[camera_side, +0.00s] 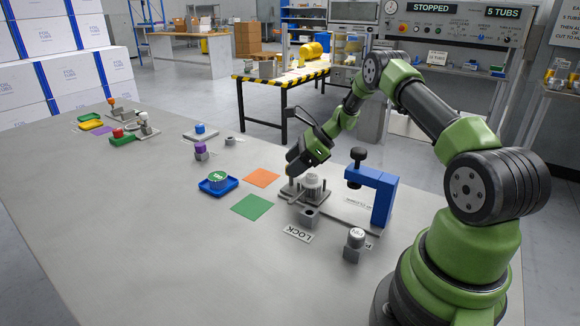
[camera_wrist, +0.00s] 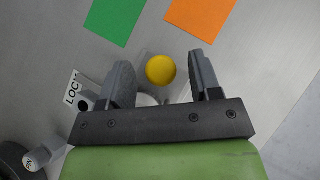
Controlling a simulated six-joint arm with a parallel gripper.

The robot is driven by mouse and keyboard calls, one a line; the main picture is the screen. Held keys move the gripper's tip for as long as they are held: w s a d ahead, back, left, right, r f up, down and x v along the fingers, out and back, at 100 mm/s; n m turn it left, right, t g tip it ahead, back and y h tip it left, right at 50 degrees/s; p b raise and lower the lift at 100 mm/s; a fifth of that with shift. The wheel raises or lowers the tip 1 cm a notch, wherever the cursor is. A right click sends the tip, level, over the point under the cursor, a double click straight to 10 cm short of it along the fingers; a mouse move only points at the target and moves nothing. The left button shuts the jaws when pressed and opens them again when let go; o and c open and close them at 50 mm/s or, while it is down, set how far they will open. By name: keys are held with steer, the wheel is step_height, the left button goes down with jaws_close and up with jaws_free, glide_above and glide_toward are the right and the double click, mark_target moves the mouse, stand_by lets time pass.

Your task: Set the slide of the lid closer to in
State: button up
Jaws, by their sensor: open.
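The lid closer appears to be the blue C-shaped frame (camera_side: 384,195) with a black knob (camera_side: 358,155) on top; its plate label is too small to read fully. Beside it, to the left, stands a grey base with a pale round part (camera_side: 313,183). I cannot tell which piece is the slide. My gripper (camera_side: 297,167) is just above and left of the round part. In the wrist view my gripper (camera_wrist: 158,72) is open, its fingers on either side of a yellow disc (camera_wrist: 161,70). I cannot tell whether they touch it. The gripper body hides what lies below.
A grey block with a hole (camera_side: 309,217) stands by the LOCK sign (camera_side: 298,233). A PIN-marked knob (camera_side: 355,238) stands nearer. Green (camera_side: 252,207) and orange (camera_side: 262,177) mats and a blue dish (camera_side: 218,185) lie left. The front left table is clear.

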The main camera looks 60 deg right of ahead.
steer(key=shift+x, duration=0.8)
jaws_close()
steer(key=shift+s, duration=1.9)
jaws_free()
steer(key=v, duration=1)
